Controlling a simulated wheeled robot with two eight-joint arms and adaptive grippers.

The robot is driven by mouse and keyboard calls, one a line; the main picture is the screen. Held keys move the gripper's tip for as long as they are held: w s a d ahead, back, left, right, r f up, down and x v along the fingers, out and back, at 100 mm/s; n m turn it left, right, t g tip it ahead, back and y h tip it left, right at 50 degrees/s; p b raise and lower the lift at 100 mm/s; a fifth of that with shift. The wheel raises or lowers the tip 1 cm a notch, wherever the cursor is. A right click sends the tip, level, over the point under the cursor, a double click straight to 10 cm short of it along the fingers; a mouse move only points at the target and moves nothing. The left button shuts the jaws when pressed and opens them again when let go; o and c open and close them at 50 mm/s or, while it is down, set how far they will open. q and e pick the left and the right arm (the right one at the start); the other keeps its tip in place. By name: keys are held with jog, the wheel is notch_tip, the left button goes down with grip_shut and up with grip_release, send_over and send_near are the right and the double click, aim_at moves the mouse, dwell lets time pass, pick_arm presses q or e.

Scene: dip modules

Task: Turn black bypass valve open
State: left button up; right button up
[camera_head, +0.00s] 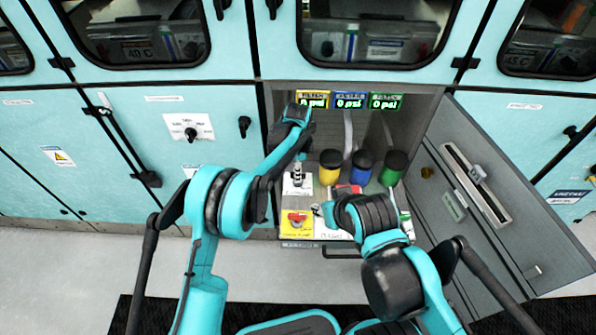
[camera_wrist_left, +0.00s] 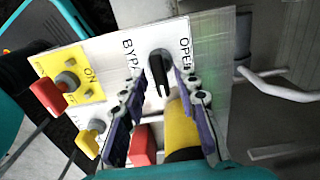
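The black bypass valve (camera_wrist_left: 158,72) is a narrow handle on a white panel (camera_wrist_left: 107,57) lettered "BYPA…" and "OPEN". Its handle points up and down in the left wrist view, beside the word OPEN. My left gripper (camera_wrist_left: 160,88) is open, with one finger on each side of the handle; I cannot tell whether either touches it. In the head view my left gripper (camera_head: 298,172) is over the bypass panel (camera_head: 305,187) and hides most of the valve. My right arm reaches the front right of the cabinet; its wrist hides its gripper's fingers.
Yellow (camera_head: 330,172), blue (camera_head: 361,172) and green (camera_head: 391,175) canisters with black lids stand behind. A red knob (camera_head: 297,217) on a yellow plate is in front. Three displays (camera_head: 350,100) read 0 psi. The grey door (camera_head: 500,190) stands open at right.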

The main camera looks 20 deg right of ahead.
pick_arm(q)
grip_shut()
jog(key=shift+n, duration=0.4)
jog(key=n+p, duration=0.1)
jog(key=n, duration=0.1)
jog(key=shift+n, duration=0.4)
jog(key=n, duration=0.4)
jog(key=shift+n+p, duration=0.3)
jog(key=shift+p, duration=0.05)
jog(key=n, duration=0.5)
jog(key=shift+p, duration=0.35)
jog(key=n, duration=0.4)
jog(key=shift+n, duration=0.5)
